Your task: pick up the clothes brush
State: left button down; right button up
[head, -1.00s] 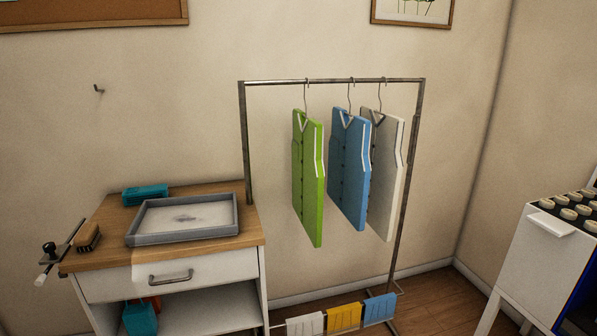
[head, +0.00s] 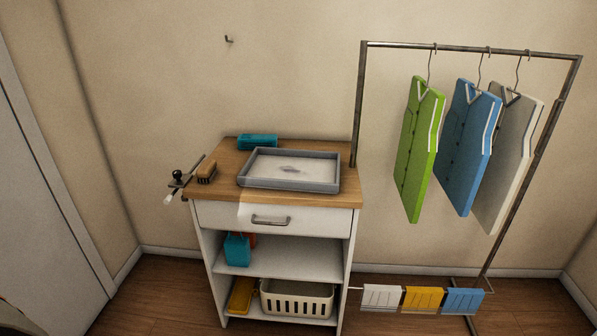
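The clothes brush (head: 207,171) appears to be the small brown block with dark bristles in the head view. It lies near the left edge of the wooden top of a white cabinet (head: 225,192), left of a grey tray (head: 338,184) and apart from it. Neither of my grippers is in view, so nothing is seen touching the brush.
A teal item (head: 257,141) lies behind the tray. A metal bar with a black knob (head: 178,176) sticks out at the cabinet's left side. A clothes rack (head: 470,50) with hanging shirts stands right of the cabinet. The floor left of the cabinet (head: 160,285) looks clear.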

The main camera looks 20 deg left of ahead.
aim_at(207, 170)
jog(key=u, duration=1.3)
jog(key=i+l+z, duration=0.1)
jog(key=i, duration=0.2)
jog(key=i+l+z, duration=0.1)
jog(key=i, duration=0.2)
jog(key=i+j+z, duration=0.25)
jog(key=i+j, duration=0.15)
jog(key=j, duration=0.2)
jog(key=i+j+z, duration=0.1)
jog(key=j, duration=0.2)
jog(key=j+z, duration=0.1)
jog(key=j, duration=0.4)
jog(key=i+j+z, duration=0.15)
jog(key=j, duration=0.35)
